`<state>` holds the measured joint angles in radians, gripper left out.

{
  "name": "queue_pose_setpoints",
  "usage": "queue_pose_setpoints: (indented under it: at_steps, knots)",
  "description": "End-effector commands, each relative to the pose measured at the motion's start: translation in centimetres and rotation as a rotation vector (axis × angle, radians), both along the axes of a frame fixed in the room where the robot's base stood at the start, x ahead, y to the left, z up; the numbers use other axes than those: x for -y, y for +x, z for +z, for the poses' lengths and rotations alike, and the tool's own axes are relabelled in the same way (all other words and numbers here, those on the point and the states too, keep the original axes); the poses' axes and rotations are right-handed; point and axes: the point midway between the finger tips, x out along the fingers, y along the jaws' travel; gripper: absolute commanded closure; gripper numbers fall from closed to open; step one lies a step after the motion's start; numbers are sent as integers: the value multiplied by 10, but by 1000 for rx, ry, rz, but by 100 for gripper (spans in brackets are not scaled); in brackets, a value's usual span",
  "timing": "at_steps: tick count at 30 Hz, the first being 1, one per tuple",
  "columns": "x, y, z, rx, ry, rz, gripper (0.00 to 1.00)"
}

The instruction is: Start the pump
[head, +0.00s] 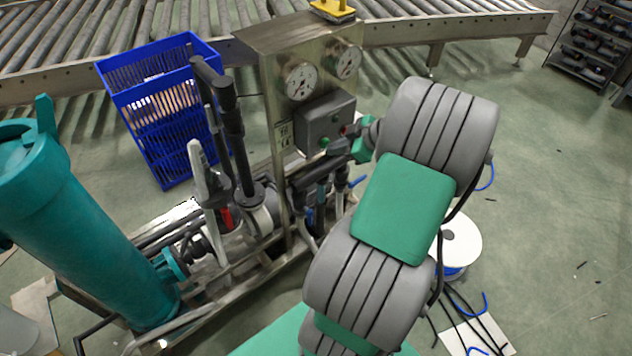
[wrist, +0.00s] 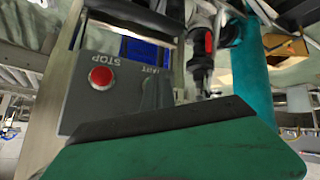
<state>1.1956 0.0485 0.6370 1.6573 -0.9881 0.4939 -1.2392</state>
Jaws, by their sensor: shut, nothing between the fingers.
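The grey control box (head: 325,119) is mounted on the steel panel of the pump skid, below two round gauges. In the head view its green button (head: 325,142) is at the lower left of the face and its red button (head: 343,130) is to the right. My gripper (head: 337,150) is shut and empty, in front of the box at the lower right, close to the buttons. I cannot tell whether it touches. In the wrist view the red button (wrist: 101,78) shows beside an upside-down STOP label. A partly covered START label (wrist: 154,70) is to the right; the green button is hidden there.
A teal cylinder (head: 75,225) stands at the left of the skid. Black-handled levers (head: 228,125) rise left of the panel. A blue crate (head: 160,105) and a roller conveyor (head: 440,27) are behind. A white cable spool (head: 461,240) is on the floor at the right.

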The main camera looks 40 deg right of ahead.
Motion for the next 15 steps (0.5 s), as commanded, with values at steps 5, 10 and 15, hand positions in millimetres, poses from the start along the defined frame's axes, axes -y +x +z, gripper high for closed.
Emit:
queue_pose_setpoints:
  at_steps: [5, 10, 15]
  knots:
    - [1, 4, -1, -1, 1, 0, 100]
    - [1, 4, -1, 0, 2, 0, 100]
    - [1, -1, -1, 0, 0, -1, 100]
